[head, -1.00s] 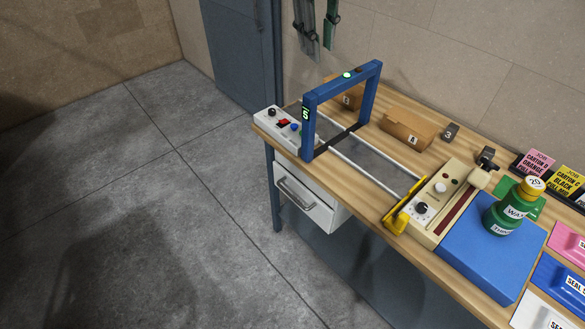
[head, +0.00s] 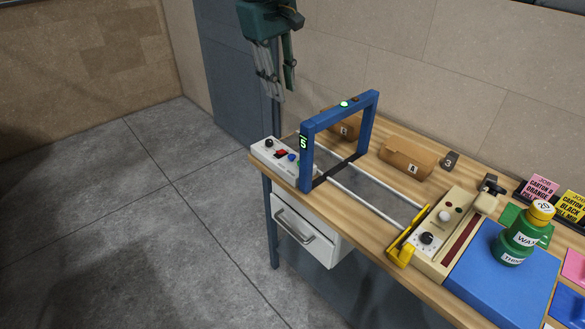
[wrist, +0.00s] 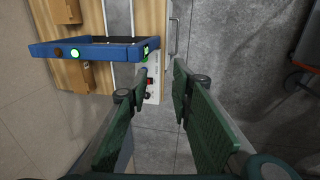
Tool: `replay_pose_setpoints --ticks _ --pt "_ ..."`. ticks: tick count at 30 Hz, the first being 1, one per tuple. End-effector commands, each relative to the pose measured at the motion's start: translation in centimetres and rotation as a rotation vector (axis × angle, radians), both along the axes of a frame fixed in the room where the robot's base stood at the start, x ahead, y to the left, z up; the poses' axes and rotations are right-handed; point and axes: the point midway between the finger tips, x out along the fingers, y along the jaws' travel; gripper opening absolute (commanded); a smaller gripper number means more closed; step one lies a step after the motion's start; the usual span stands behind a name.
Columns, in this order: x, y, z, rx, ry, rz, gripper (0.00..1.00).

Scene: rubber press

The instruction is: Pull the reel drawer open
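The reel drawer (head: 318,247) is a pale grey box with a metal bar handle (head: 294,228) on its front. It hangs under the left end of the wooden bench and looks shut. The handle also shows at the top of the wrist view (wrist: 173,36). My green and grey gripper (head: 282,92) is high up, behind and above the bench's left end, well apart from the drawer. In the wrist view my gripper (wrist: 160,72) has its two fingers spread, with nothing between them.
A blue arch (head: 339,112) stands over rails on the bench (head: 375,235), beside a white switch box (head: 270,153). The floor (head: 130,220) left of the drawer is clear.

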Motion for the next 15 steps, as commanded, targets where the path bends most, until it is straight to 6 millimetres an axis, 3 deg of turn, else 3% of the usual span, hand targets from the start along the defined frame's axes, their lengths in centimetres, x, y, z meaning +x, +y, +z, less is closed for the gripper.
replay_pose_setpoints --ticks 8,15 --pt "0.0 0.0 -5.6 0.000 0.000 -0.001 0.23" --pt "0.0 0.0 -13.9 0.001 -0.001 -0.001 0.23"
